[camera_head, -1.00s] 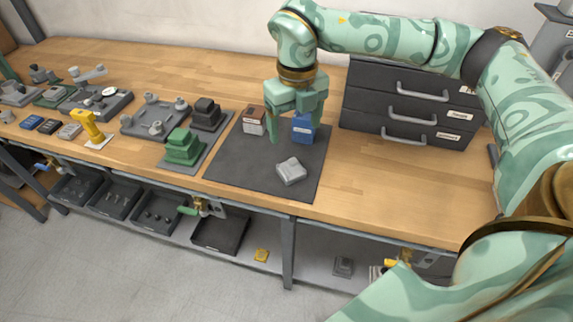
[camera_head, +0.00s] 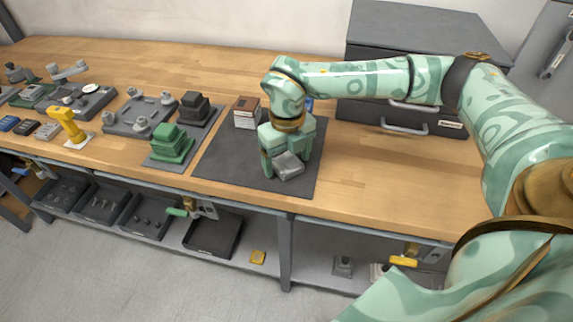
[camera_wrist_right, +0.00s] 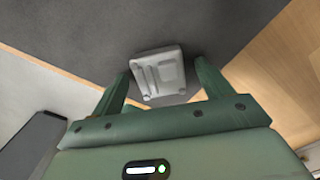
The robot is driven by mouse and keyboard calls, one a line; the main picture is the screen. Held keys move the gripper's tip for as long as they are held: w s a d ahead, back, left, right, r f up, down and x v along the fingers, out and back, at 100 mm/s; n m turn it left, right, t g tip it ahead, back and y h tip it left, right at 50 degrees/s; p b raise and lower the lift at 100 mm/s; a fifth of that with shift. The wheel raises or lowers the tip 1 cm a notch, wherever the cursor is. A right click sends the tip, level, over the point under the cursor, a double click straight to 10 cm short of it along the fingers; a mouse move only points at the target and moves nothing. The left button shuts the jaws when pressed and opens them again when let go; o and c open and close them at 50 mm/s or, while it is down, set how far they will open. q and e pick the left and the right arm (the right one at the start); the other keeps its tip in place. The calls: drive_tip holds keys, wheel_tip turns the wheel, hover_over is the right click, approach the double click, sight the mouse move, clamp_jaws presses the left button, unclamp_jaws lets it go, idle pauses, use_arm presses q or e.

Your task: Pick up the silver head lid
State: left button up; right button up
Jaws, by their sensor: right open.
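The silver head lid (camera_head: 288,165) lies on the dark mat (camera_head: 227,158) near its front edge. It also shows in the right wrist view (camera_wrist_right: 158,74), as a small light grey block with a recessed top, between and just beyond the fingertips. My right gripper (camera_head: 284,168) is right at the lid, pointing down, with its fingers apart. The right wrist view shows its two green fingers (camera_wrist_right: 160,80) on either side of the lid, with a gap to the lid visible on the right. My left gripper does not show.
On the mat behind my gripper stand a brown-and-white box (camera_head: 247,113) and a mostly hidden blue box (camera_head: 308,104). Left are stacked green parts (camera_head: 171,143), dark parts (camera_head: 194,107) and a yellow tool (camera_head: 68,125). A dark drawer cabinet (camera_head: 425,30) stands behind. The bench right of the mat is clear.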

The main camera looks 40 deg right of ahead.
drive_tip(key=shift+r, duration=0.1)
drive_tip(key=c, duration=1.1)
drive_tip(key=shift+c, duration=0.2)
